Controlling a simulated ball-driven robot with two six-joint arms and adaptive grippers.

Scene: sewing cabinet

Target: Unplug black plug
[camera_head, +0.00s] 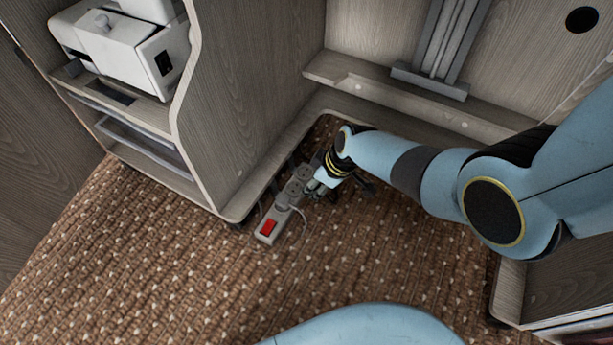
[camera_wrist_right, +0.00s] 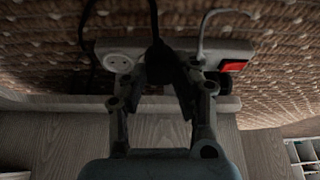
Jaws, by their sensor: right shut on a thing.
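The grey power strip (camera_head: 265,237) lies on the carpet beside the cabinet's side panel, and it also shows in the right wrist view (camera_wrist_right: 215,46). The black plug (camera_wrist_right: 158,55) with its black cable is between my right gripper's fingers. My right gripper (camera_head: 312,187) is low over the strip's far part, and in the wrist view its fingers (camera_wrist_right: 162,72) are shut on the black plug. The fingers hide the plug's contact with the strip, so I cannot tell if it is seated. My left gripper is not in view.
A red switch (camera_head: 268,227) is at the strip's near end. A white cable (camera_wrist_right: 204,28) runs from the strip beside the black plug. The cabinet side panel (camera_head: 240,100) stands close on the left. Patterned carpet (camera_head: 200,270) in front is clear.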

